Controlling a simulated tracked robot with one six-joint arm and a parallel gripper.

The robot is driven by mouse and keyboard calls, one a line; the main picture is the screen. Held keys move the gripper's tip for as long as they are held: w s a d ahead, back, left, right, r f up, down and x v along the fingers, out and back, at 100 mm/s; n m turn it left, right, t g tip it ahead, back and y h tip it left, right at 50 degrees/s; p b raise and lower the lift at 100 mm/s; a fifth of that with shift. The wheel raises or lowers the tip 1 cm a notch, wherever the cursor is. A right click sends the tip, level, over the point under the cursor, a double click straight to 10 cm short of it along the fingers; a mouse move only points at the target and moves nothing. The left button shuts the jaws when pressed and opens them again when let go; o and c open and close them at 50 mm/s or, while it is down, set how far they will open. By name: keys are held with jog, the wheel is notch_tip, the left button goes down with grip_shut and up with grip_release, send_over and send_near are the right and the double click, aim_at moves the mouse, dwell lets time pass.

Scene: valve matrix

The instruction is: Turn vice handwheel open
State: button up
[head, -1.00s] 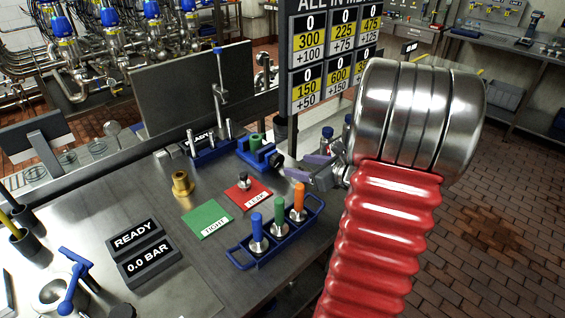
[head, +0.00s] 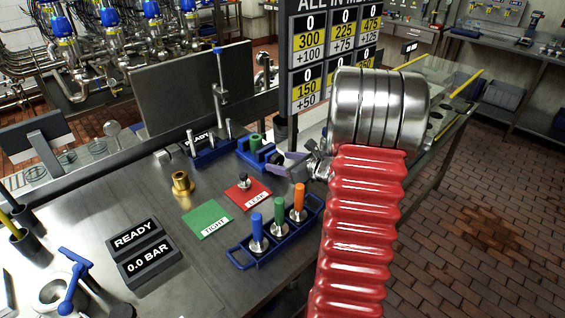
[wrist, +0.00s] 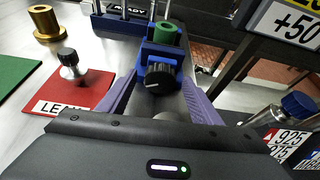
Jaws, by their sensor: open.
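The blue vice (head: 256,152) stands on the steel bench in the head view, with a green cylindrical part (head: 255,141) in it. In the wrist view the vice's black handwheel (wrist: 160,76) faces me, below the green part (wrist: 166,33). My gripper (head: 291,161) is at the vice's front right in the head view. In the wrist view my gripper (wrist: 158,95) is open, with one purple finger on each side of the handwheel. I cannot tell whether the fingers touch it. In the head view the handwheel is mostly hidden by my gripper.
A red LEAK pad (head: 240,196) with a small knobbed part and a green TIGHT pad (head: 208,219) lie left of the vice. A blue rack (head: 268,252) with coloured-handled tools stands in front. A brass part (head: 182,184) and a score board (head: 322,65) are nearby.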

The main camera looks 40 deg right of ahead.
jog(key=c, duration=1)
jog(key=shift+c, duration=0.2)
jog(key=shift+a+n, duration=0.1)
jog(key=shift+n, duration=0.2)
jog(key=shift+a+f+n+t+h, duration=0.1)
jog(key=shift+a+n+t+h, duration=0.05)
jog(key=shift+n+h, duration=0.6)
jog(key=shift+a+n+t+h, duration=0.15)
jog(key=shift+n+h, duration=0.3)
jog(key=shift+n, duration=0.5)
jog(key=o, duration=1)
jog(key=shift+o, duration=0.2)
jog(key=shift+d, duration=0.1)
notch_tip(320, 180, up, 10)
